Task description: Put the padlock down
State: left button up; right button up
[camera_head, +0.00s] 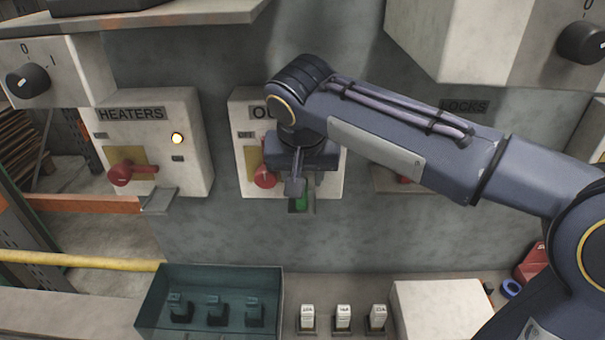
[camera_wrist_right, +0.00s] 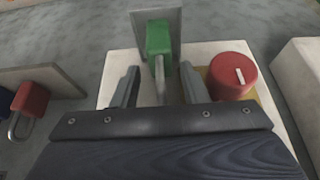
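A green padlock (camera_head: 301,203) is at the small grey ledge under the middle box, whose label is partly hidden by my right arm. In the right wrist view the green padlock (camera_wrist_right: 159,38) lies against the grey ledge plate (camera_wrist_right: 137,22), its metal shackle pointing toward my gripper. My right gripper (camera_wrist_right: 158,88) has its two fingers apart, one on each side of the shackle, with visible gaps. In the head view my right gripper (camera_head: 295,187) is just above the padlock. My left gripper is in neither view.
Red knobs stick out from the middle box (camera_head: 265,178) and the HEATERS box (camera_head: 121,174). The HEATERS ledge (camera_head: 160,201) is bare. Below stand a teal bin (camera_head: 222,274), several white-tagged pieces (camera_head: 343,318) and a white block (camera_head: 440,308). A red padlock (camera_head: 532,262) lies right.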

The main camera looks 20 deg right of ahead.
jog(key=shift+s+a, duration=0.1)
jog(key=shift+r, duration=0.3)
jog(key=v, duration=1.1)
jog(key=shift+s+r+p, duration=0.15)
jog(key=shift+r+p, duration=0.2)
jog(key=shift+r, duration=0.05)
jog(key=shift+s, duration=0.1)
